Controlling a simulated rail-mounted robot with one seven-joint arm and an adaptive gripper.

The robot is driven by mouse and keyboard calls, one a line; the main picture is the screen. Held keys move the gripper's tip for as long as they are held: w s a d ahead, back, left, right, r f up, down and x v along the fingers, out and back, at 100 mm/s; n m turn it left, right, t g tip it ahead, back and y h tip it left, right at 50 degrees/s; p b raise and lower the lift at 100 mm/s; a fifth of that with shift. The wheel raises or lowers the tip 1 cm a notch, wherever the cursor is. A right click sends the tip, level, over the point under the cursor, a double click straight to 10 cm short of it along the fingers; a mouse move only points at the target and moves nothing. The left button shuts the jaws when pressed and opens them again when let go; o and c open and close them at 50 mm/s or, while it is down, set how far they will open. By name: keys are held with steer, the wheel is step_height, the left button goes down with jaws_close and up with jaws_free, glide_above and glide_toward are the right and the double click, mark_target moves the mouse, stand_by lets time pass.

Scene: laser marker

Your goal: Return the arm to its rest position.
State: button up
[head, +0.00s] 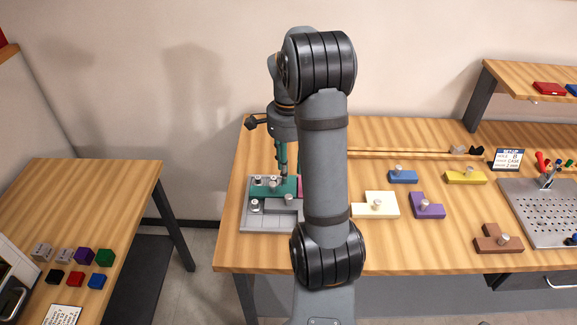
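My arm rises through the middle of the head view and bends over the workbench (262,254). My gripper (284,176) points down at the left part of the bench, just over a teal piece (290,185) with metal knobs. My arm hides the right part of the tray and most of a magenta piece (300,186).
Right of my arm lie knobbed pieces: cream (375,208), purple (427,207), blue (402,178), yellow (465,178) and brown (490,242). A perforated metal plate (545,215) and a raised shelf (530,80) stand at right. A side table (125,180) with coloured cubes is at left.

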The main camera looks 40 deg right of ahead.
mark_target(289, 196)
steer(key=shift+f, duration=0.1)
stand_by(0.3)
step_height(289, 196, down, 12)
steer(key=shift+s+r, duration=0.1)
steer(key=shift+r, duration=0.2)
steer(key=shift+r+b, duration=0.35)
steer(key=shift+r, duration=0.95)
steer(key=shift+f, duration=0.1)
